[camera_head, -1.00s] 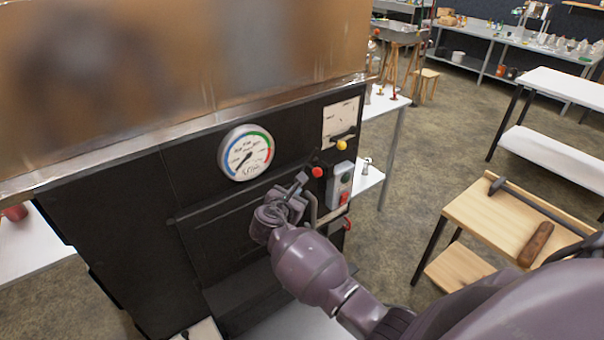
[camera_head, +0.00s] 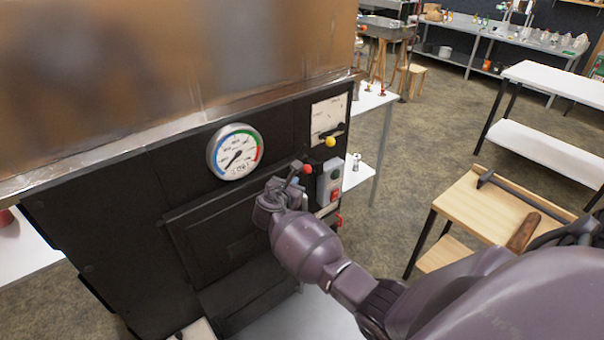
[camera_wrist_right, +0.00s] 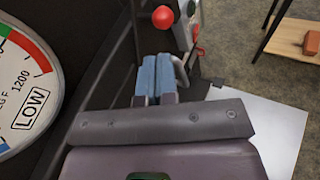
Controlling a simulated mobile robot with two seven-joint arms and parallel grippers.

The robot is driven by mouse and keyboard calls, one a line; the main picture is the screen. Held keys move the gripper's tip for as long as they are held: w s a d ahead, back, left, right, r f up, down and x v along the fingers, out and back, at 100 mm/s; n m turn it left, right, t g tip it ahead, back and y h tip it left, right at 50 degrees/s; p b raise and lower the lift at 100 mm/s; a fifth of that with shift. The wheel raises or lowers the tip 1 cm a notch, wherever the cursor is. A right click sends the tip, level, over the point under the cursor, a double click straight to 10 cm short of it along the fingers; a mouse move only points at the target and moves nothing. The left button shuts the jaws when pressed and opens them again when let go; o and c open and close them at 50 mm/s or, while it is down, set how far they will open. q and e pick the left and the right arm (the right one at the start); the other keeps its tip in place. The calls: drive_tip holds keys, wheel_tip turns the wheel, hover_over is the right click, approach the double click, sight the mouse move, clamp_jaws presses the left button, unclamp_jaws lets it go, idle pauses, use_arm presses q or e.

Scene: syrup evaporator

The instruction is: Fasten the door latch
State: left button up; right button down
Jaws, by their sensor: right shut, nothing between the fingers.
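The black firebox door (camera_head: 215,235) is in the evaporator's dark front, below the round gauge, and looks closed or nearly so. A red ball knob (camera_head: 307,169), seemingly on the latch lever, is by the door's upper right corner. It also shows at the top of the right wrist view (camera_wrist_right: 162,17). My right gripper (camera_head: 295,178) is just left of and below the knob, close to the door; its blue-padded fingers (camera_wrist_right: 155,76) are together and empty. A pale metal bar (camera_wrist_right: 181,70) is just right of the fingers. My wrist hides part of the latch area. My left gripper is out of view.
A grey control box (camera_head: 329,182) with a red button and a yellow knob (camera_head: 330,142) sit right of the door. The gauge (camera_head: 235,152) is above it. A wooden table (camera_head: 487,212) with a hammer is at right, with open floor between.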

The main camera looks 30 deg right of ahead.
sight(304, 170)
drive_tip(key=x, duration=0.7)
drive_tip(key=shift+w+d+f+b, duration=0.1)
drive_tip(key=shift+b, duration=0.2)
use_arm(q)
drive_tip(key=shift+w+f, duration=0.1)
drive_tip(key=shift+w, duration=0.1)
use_arm(e)
drive_tip(key=shift+w+d+f, duration=0.2)
drive_tip(key=shift+w+d, duration=0.1)
drive_tip(key=shift+d, duration=0.2)
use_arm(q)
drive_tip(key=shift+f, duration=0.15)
use_arm(e)
drive_tip(key=shift+w, duration=0.1)
